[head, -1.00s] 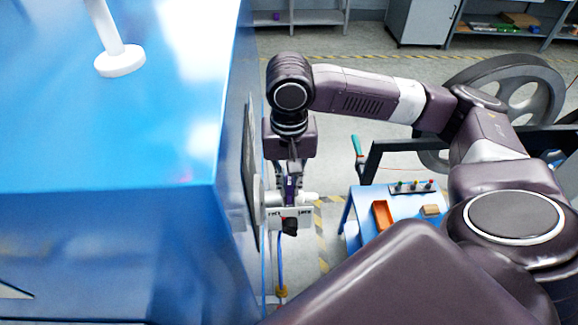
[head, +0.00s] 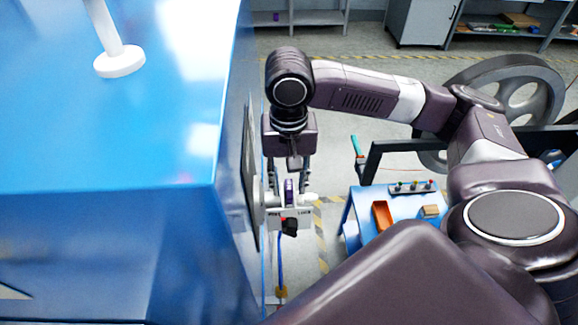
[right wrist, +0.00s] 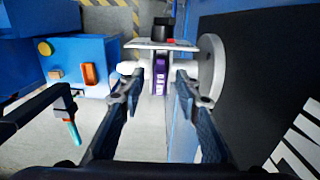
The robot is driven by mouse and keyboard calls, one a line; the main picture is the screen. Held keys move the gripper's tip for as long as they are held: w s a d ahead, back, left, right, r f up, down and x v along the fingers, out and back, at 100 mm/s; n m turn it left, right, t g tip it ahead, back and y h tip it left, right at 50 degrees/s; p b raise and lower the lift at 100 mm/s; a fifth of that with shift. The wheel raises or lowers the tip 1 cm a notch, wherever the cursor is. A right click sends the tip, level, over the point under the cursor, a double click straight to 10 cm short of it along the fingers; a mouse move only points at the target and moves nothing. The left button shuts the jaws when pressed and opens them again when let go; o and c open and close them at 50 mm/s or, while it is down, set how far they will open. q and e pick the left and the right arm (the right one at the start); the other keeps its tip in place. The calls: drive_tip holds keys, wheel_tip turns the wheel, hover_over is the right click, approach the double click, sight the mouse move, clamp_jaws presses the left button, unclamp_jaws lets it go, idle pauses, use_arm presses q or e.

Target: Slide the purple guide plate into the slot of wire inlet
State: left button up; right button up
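The purple guide plate (head: 289,187) stands upright at the white wire inlet (head: 303,213) beside the blue machine. In the right wrist view the purple plate (right wrist: 160,72) sits between pale side walls of the inlet (right wrist: 133,68); how deep it sits in the slot I cannot tell. My right gripper (head: 289,186) is above the inlet, with its fingers spread on both sides of the plate. In the right wrist view my right gripper (right wrist: 161,85) is open, with gaps between the fingertips and the plate. My left gripper is not in view.
The large blue machine (head: 110,150) fills the left side, close to my right gripper. A black knob (head: 289,227) sits at the inlet's front. A blue table (head: 360,215) with an orange tray (head: 382,215) stands to the right.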

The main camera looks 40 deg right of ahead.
wheel_tip(320, 180, up, 11)
idle(0.4)
drive_tip(key=shift+r, duration=0.1)
idle(0.4)
